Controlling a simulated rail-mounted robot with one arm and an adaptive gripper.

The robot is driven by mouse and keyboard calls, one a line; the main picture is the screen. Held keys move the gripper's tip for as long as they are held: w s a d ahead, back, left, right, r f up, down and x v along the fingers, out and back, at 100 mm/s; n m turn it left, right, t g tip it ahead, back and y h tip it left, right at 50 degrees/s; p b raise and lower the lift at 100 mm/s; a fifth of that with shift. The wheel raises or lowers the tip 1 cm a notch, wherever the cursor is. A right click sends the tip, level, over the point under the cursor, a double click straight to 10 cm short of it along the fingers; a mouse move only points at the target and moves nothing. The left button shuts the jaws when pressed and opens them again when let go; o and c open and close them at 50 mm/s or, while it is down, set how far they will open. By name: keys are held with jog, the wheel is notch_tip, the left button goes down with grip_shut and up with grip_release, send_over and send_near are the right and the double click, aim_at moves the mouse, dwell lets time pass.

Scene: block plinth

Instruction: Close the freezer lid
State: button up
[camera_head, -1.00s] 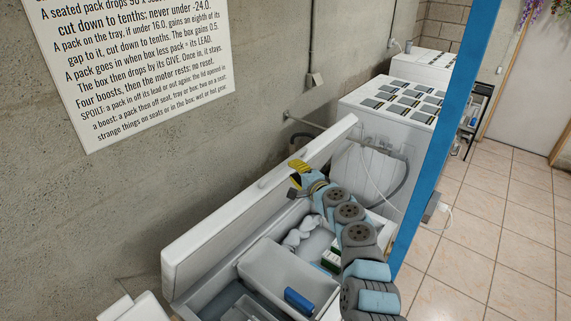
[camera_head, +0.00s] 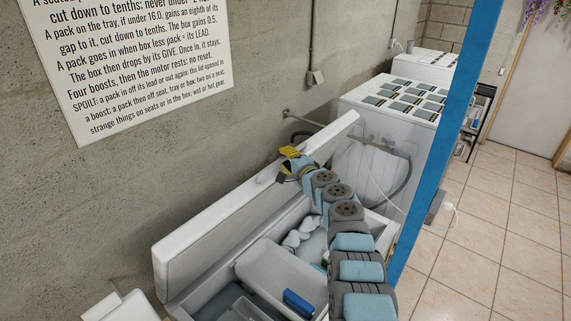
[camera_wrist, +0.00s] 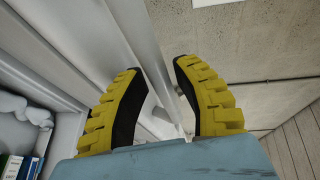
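The freezer lid (camera_head: 215,235) is a long white panel, standing raised and tilted open along the wall side of the chest freezer (camera_head: 180,306). My gripper (camera_head: 288,160), with yellow-and-black fingers, is at the upper edge of the lid, towards its far end. In the wrist view my gripper (camera_wrist: 157,68) has its two fingers spread apart. The white lid edge (camera_wrist: 146,35) runs past and between them in that picture. I cannot tell whether the fingers touch the lid. Nothing is visibly held.
Inside the freezer are a grey tray (camera_head: 275,268) with a blue pack (camera_head: 298,304) and white lumpy things (camera_head: 297,236). A white cabinet (camera_head: 375,125) with packs on top stands beyond. A blue post (camera_head: 436,140) rises on the right.

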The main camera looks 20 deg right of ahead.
jog(key=shift+w+a+f, duration=0.1)
jog(key=shift+w, duration=0.1)
dwell(0.3)
grip_shut()
jog(key=shift+s+f+b, duration=0.1)
jog(key=shift+s+b, duration=0.05)
jog(key=shift+b, duration=0.15)
